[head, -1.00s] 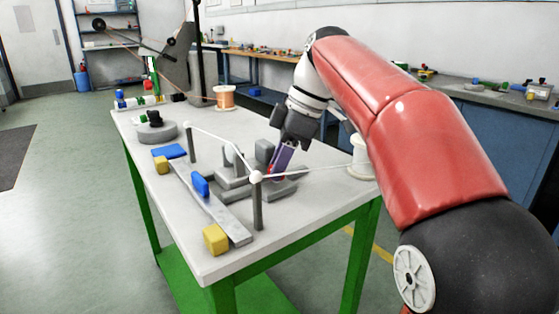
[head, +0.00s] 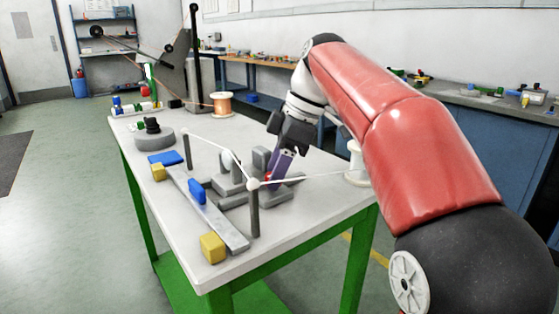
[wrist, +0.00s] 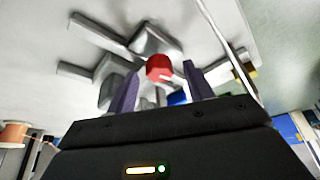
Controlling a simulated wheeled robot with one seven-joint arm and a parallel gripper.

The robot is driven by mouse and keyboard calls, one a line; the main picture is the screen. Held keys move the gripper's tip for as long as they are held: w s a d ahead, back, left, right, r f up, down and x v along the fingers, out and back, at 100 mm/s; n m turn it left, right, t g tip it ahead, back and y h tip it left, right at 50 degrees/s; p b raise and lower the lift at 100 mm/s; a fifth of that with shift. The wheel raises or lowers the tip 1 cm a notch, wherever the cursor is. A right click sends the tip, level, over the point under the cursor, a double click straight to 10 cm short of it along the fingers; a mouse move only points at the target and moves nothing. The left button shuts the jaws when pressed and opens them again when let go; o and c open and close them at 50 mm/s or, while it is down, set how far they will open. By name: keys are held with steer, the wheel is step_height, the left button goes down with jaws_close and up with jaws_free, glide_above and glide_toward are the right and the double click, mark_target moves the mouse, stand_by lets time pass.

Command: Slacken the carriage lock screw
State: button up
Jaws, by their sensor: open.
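A red knob, which looks like the carriage lock screw (wrist: 158,67), sits on a grey block assembly. In the head view only a bit of its red (head: 268,178) shows beside the fingers. My gripper (head: 277,172) points down over the grey carriage parts (head: 231,177) on the table. Its two purple fingers (wrist: 158,82) are spread apart in the wrist view, with the red knob between or just beyond their tips. I cannot tell whether they touch it.
A white thread runs over posts (head: 254,212) close left of my gripper to a white spool (head: 355,165). A grey rail (head: 209,209), yellow blocks (head: 213,247), blue blocks (head: 197,190) and a copper spool (head: 222,104) stand on the table (head: 150,197).

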steer(key=v, duration=0.7)
steer(key=shift+d+r, duration=0.2)
steer(key=shift+r, duration=0.05)
stand_by(0.3)
